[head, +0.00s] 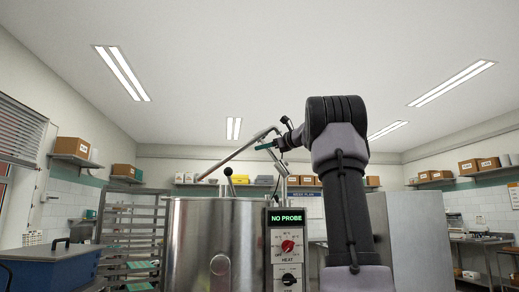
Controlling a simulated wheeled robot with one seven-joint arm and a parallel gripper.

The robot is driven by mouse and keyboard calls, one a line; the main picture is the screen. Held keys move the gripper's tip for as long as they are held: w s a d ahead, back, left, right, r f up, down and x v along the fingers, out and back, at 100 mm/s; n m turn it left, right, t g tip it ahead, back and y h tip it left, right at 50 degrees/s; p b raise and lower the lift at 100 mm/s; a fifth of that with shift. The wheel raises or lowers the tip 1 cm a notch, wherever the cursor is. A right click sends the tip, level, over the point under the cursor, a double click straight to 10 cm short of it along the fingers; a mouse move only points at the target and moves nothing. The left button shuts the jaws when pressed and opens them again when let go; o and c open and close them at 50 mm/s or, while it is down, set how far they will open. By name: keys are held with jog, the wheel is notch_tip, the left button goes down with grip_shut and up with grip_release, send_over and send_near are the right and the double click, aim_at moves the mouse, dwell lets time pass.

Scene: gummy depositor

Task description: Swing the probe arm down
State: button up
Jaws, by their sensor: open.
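The probe arm (240,150) is a thin metal rod in the head view. It slopes from a high bend at the upper right down to a reddish tip at the left, above the steel kettle (203,235). Its upright post stands behind the kettle's right side. The display (287,218) on the kettle's control box reads NO PROBE. My gripper (274,135) is open beside the upper bend of the probe arm, with a dark finger above and a teal part below. My wrist hides much of it. I cannot tell whether it touches the rod.
A lever with a black ball (228,172) stands at the kettle's rim. A tray rack (132,235) and a blue case (50,264) stand at left. Boxes line the wall shelves. Space above the kettle is mostly clear.

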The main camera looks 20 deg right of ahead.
jog(key=x, duration=0.2)
jog(key=shift+w+a, duration=0.1)
jog(key=shift+w, duration=0.15)
grip_shut()
dwell(1.3)
